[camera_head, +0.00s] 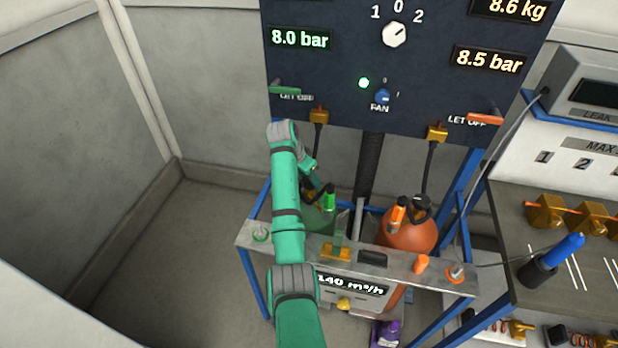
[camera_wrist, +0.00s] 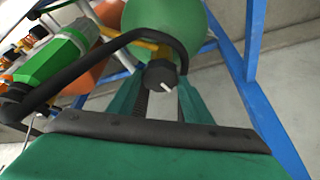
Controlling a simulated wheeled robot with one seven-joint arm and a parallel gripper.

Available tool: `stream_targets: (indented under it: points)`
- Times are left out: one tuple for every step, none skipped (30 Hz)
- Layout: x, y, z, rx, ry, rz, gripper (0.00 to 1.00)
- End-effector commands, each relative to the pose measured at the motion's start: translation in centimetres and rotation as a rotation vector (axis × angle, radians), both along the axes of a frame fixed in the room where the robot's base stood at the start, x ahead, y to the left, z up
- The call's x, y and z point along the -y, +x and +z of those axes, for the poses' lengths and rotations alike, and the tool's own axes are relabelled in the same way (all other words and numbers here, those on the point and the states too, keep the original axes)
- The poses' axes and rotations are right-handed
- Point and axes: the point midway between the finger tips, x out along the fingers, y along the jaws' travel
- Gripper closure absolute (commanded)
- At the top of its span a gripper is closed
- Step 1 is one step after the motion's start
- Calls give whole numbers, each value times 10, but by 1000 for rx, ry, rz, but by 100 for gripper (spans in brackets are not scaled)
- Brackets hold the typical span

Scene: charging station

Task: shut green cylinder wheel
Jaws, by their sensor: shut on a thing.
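The green cylinder (camera_head: 320,219) stands in the blue-framed rack, partly hidden behind my arm in the head view. It also fills the top middle of the wrist view (camera_wrist: 170,18). Its wheel is a dark knob (camera_wrist: 158,74) with a white mark, on a brass-coloured valve. My gripper (camera_wrist: 160,88) is shut on this wheel, with one green finger on each side. In the head view my gripper (camera_head: 314,186) is small and partly hidden near the cylinder's top.
A green-bodied fitting (camera_wrist: 55,62) and a black curved hose (camera_wrist: 100,52) lie close left of my fingers. The orange cylinder (camera_head: 408,236) stands to the right. The rack's metal rail (camera_head: 395,262) runs in front. Floor at left (camera_head: 190,235) is clear.

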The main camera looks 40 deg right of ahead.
Motion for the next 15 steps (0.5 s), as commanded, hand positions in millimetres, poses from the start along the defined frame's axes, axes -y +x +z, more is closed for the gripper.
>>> stream_targets:
  points:
    - [-1,2,1,-1,1,-30,77]
    - [-1,2,1,-1,1,-51,77]
    - [-1,2,1,0,1,-78,77]
    - [-1,2,1,1,1,-96,77]
    - [-1,2,1,0,1,-113,77]
    - [-1,2,1,1,0,-136,77]
    - [-1,2,1,0,0,-149,77]
    - [-1,2,1,0,1,-163,77]
    - [-1,2,1,1,1,-179,77]
    - [-1,2,1,1,0,-191,77]
    - [-1,2,1,1,0,-201,77]
    - [-1,3,1,0,0,-212,77]
    - [-1,3,1,1,0,-220,77]
    - [-1,3,1,1,0,-227,77]
    - [-1,3,1,1,0,-233,77]
